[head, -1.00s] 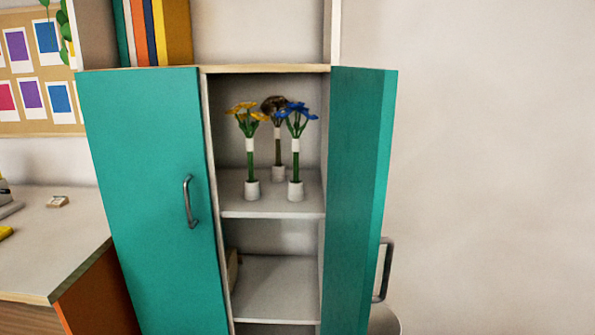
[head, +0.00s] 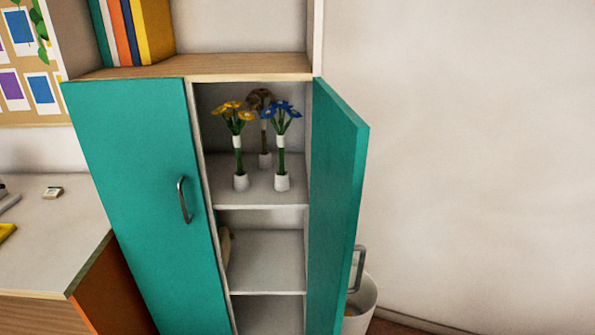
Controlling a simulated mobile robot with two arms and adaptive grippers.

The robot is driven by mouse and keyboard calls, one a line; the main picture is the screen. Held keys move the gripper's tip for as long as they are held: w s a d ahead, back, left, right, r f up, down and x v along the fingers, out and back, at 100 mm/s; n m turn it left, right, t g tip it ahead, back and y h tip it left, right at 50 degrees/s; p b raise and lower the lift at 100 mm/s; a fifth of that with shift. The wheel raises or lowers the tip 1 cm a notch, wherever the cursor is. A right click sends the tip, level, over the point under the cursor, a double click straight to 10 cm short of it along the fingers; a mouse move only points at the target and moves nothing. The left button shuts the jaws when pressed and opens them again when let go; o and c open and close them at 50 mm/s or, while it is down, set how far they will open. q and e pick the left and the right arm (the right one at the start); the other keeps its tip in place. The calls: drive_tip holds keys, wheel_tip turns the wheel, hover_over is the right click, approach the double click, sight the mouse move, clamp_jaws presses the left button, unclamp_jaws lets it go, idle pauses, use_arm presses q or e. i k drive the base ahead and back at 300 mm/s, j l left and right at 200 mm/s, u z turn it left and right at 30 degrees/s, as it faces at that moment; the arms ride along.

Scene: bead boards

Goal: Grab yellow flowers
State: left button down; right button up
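The yellow flowers (head: 234,113) stand upright in the head view, on the upper inner shelf (head: 262,196) of a teal cabinet. Their green stems have a white band and a white base (head: 241,182). Blue flowers (head: 281,114) stand close on their right, and brown flowers (head: 261,101) stand behind, between the two. Neither of my grippers is in view.
The cabinet's left door (head: 140,200) is shut and its right door (head: 338,180) stands open. A desk (head: 50,235) is at the left. A white bin (head: 364,304) sits behind the open door. Books (head: 152,32) stand above the cabinet.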

sight(244, 114)
drive_tip(key=i+l+u, duration=0.15)
drive_tip(key=l+u, duration=0.15)
drive_tip(key=l, duration=0.3)
drive_tip(key=i+l+u, duration=0.15)
drive_tip(key=l+u, duration=0.15)
drive_tip(key=l, duration=0.3)
drive_tip(key=l+u, duration=0.3)
drive_tip(key=l, duration=0.35)
drive_tip(key=i+j+z, duration=0.1)
drive_tip(key=j+z, duration=0.15)
drive_tip(key=j, duration=0.3)
drive_tip(key=j+z, duration=0.25)
drive_tip(key=j, duration=0.35)
